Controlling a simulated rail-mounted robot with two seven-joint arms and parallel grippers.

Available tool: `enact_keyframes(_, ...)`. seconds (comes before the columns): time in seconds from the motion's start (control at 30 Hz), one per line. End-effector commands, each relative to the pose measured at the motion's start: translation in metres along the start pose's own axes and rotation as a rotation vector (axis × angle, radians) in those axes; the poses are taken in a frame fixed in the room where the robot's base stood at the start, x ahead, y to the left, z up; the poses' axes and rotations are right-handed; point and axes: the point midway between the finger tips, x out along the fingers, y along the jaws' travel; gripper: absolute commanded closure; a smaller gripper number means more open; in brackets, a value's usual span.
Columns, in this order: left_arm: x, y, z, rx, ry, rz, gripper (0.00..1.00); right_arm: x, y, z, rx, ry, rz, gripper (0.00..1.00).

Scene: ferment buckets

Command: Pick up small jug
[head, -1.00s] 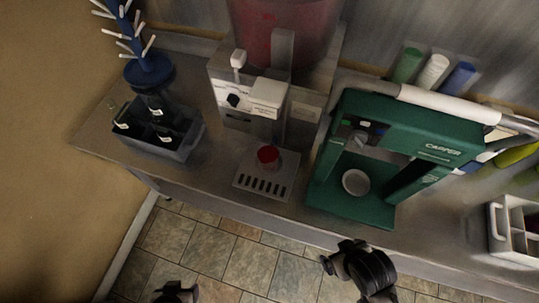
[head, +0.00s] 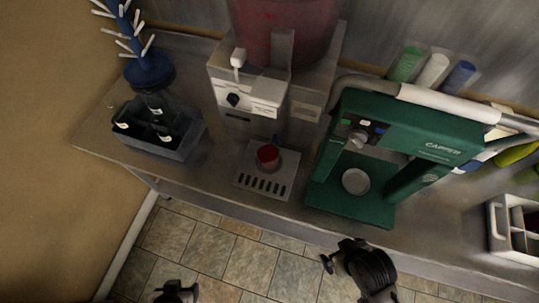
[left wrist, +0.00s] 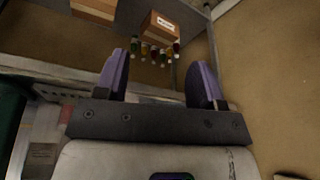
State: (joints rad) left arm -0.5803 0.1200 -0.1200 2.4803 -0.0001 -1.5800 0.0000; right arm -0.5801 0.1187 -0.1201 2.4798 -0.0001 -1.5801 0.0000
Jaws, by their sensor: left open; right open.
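A small clear jug with red contents (head: 267,154) appears to stand on the slotted drip tray (head: 249,180) below the white-fronted dispenser (head: 250,97). Its clear walls and handle are hard to make out. My left gripper (head: 175,291) is at the bottom edge of the head view, in front of the bench and well apart from the jug. In the left wrist view its two purple fingers (left wrist: 160,85) are spread with nothing between them. My right gripper (head: 336,256) is open and empty in front of the bench, below the green capper.
A green capper (head: 408,127) holding a round white cap or disc (head: 355,181) stands right of the tray. A dark crate of bottles (head: 183,149) and a blue bottle tree (head: 146,66) stand left. A white carrier (head: 497,232) is far right. Bench space between crate and tray is clear.

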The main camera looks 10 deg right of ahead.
Motion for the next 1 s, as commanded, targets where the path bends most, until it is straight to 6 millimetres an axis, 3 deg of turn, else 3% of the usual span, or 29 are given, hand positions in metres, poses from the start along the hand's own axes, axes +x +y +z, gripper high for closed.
enact_keyframes(0.33, 0.0, 0.0, -0.0001, 0.0, 0.0, 0.0, 0.37, -0.0001, -0.001, -0.0004, 0.004, 0.001, -0.003, 0.0)
enact_keyframes(0.73, 0.0001, 0.0, -0.0001, 0.0, 0.0, 0.0, 0.0, -0.0001, 0.0004, 0.0, -0.001, 0.0, 0.001, 0.0)
enact_keyframes(1.0, 0.0046, -0.0028, -0.0034, 0.027, 0.013, -0.011, 0.0, 0.0023, 0.0017, 0.0008, -0.006, 0.0, 0.005, 0.0)
